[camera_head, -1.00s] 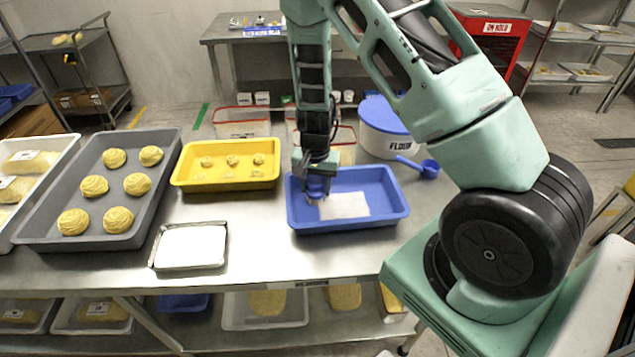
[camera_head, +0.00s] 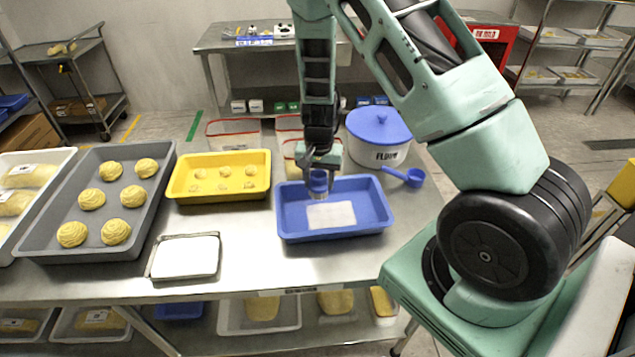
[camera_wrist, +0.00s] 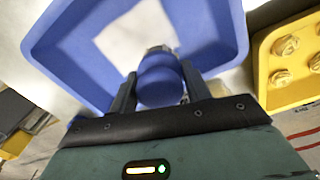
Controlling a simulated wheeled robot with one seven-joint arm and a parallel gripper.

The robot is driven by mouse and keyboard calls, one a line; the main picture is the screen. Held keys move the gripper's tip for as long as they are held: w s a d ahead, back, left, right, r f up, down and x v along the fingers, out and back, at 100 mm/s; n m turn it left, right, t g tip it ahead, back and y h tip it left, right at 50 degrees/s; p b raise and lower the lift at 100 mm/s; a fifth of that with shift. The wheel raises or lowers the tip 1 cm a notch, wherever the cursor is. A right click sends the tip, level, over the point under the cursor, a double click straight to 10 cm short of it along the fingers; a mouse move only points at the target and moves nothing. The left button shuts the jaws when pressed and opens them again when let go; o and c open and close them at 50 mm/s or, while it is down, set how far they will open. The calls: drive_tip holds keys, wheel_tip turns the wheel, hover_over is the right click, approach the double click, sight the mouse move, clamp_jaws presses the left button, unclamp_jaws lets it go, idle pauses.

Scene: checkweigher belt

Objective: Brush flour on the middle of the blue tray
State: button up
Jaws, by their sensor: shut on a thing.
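The blue tray (camera_head: 365,230) lies on the steel table, with a whitish rectangular patch (camera_head: 331,215) on the middle of its floor. My gripper (camera_head: 320,175) is over the tray's back left part. In the wrist view my gripper (camera_wrist: 158,92) is shut on a round blue handle (camera_wrist: 160,80), seemingly a brush; a small greyish end shows beyond it. Whether its tip touches the tray floor I cannot tell. A white tub marked FLOUR (camera_head: 378,154) with a blue lid stands behind the tray. A blue scoop (camera_head: 405,176) lies to the tub's right front.
A yellow tray (camera_head: 218,194) with small dough pieces is to the left. A grey tray (camera_head: 150,222) of dough rounds and a small metal tray (camera_head: 186,276) with a white surface are farther left. Clear bins (camera_head: 232,134) stand at the back. Bare table lies in front.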

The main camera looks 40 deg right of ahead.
drive_tip(key=shift+r+p, duration=0.75)
drive_tip(key=shift+r, duration=0.55)
drive_tip(key=shift+a, duration=0.1)
